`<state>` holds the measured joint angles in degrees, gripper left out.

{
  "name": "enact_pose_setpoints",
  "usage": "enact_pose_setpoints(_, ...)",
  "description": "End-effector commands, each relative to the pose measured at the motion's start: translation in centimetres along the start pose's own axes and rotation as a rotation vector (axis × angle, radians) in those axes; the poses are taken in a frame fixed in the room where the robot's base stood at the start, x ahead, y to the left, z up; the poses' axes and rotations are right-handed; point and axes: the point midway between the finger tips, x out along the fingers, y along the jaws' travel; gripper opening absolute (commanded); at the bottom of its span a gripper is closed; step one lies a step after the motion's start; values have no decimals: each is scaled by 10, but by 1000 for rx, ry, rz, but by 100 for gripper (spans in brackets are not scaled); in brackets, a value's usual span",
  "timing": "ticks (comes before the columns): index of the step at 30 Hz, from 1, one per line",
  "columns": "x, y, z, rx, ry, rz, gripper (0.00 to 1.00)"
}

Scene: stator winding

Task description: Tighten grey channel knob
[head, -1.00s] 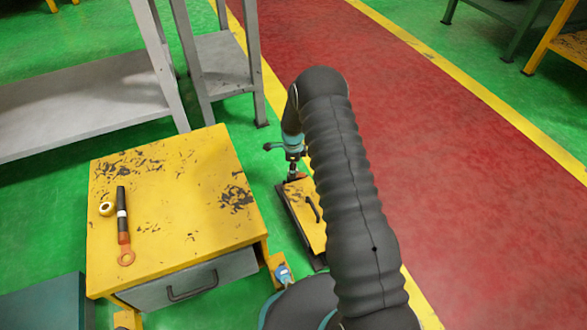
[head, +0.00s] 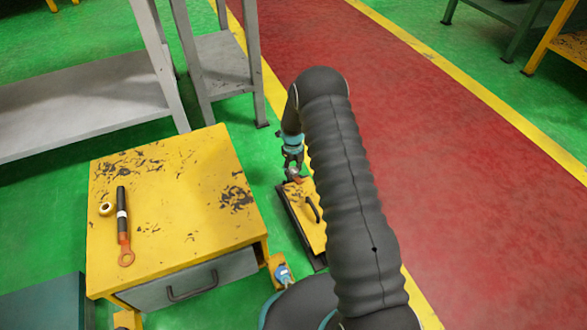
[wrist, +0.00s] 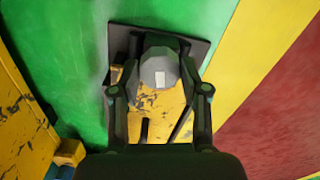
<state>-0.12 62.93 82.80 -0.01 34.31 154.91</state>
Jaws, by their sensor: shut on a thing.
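A grey round knob (wrist: 160,73) shows between my gripper's fingertips in the wrist view. My gripper (wrist: 158,62) is shut on it from above, with one finger on each side. The knob sits over a worn yellow plate (wrist: 165,103) on a dark base on the floor. In the head view my gripper (head: 293,172) is at the far end of that yellow plate (head: 314,232), partly hidden by my arm.
A yellow scratched cabinet (head: 185,190) stands to the left, with a dark-handled orange ring-ended tool (head: 123,222) and a small ring (head: 106,209) on top. Grey shelving (head: 85,95) stands behind it. Red walkway floor (head: 470,170) lies clear to the right.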

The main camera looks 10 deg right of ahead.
Motion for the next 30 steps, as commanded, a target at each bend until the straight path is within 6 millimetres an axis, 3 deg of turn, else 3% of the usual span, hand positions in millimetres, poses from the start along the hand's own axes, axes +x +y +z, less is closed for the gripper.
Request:
enact_pose_setpoints(10, -4, 0, 2, 136, -4, -1, 10)
enact_pose_setpoints(26, -4, 0, 2, 157, -5, -1, 10)
enact_pose_setpoints(27, -4, 0, 2, 157, -5, -1, 53)
enact_pose_setpoints(29, -4, 0, 2, 157, -5, -1, 68)
enact_pose_setpoints(30, -3, 0, 2, 157, -4, -1, 69)
